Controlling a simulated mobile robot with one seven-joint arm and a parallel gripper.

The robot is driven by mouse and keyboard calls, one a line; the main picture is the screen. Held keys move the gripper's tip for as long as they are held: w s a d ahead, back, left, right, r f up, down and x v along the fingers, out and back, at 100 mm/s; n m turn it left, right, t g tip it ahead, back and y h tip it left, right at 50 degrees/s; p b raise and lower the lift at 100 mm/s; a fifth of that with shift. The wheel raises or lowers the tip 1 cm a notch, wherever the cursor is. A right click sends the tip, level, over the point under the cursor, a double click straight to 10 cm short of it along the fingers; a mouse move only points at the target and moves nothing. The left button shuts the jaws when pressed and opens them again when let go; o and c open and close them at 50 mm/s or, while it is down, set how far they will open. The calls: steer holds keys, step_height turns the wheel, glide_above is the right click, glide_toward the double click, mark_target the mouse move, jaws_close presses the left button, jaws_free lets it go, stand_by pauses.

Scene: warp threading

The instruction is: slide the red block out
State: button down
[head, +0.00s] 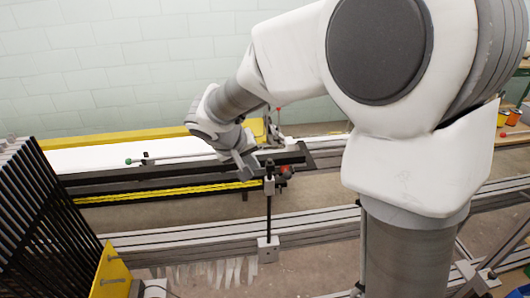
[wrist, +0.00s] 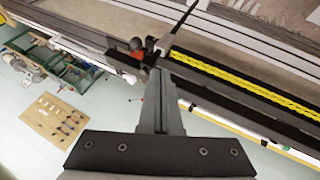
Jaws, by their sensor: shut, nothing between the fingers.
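The red block (head: 285,170) sits at the right end of the dark rail (head: 170,180), just behind the upright black post (head: 269,200). It is small and partly hidden by black parts. In the wrist view the red block (wrist: 138,54) lies just left of the fingertips, beside a dark round knob. My gripper (head: 246,172) is shut and empty. It points down beside the post, to the left of the block. In the wrist view my gripper (wrist: 161,68) shows its two grey fingers together. I cannot tell whether they touch the block or the post.
A yellow strip (head: 170,192) runs along the dark rail. Silver rails (head: 190,235) lie in front. A rack of black bars (head: 35,215) stands at left. A green-tipped rod (head: 140,160) lies behind. A tool board (wrist: 53,117) shows on the floor.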

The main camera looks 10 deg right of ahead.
mark_target(286, 171)
stand_by(0.3)
steer(key=shift+w+d+f+p, duration=0.2)
steer(key=shift+w+d+f, duration=0.65)
steer(key=shift+d+f, duration=0.55)
steer(key=shift+w+d+f+p, duration=0.25)
steer(key=shift+w+d+f, duration=0.7)
steer(key=shift+f, duration=0.7)
steer(key=shift+w+d+f+p, duration=0.2)
steer(key=shift+w+d+f, duration=0.55)
steer(key=shift+d+f, duration=0.7)
steer(key=shift+a, duration=0.1)
steer(key=shift+d+f, duration=0.1)
steer(key=shift+d, duration=0.1)
steer(key=d+b, duration=0.3)
steer(key=d, duration=0.4)
steer(key=shift+d, duration=0.4)
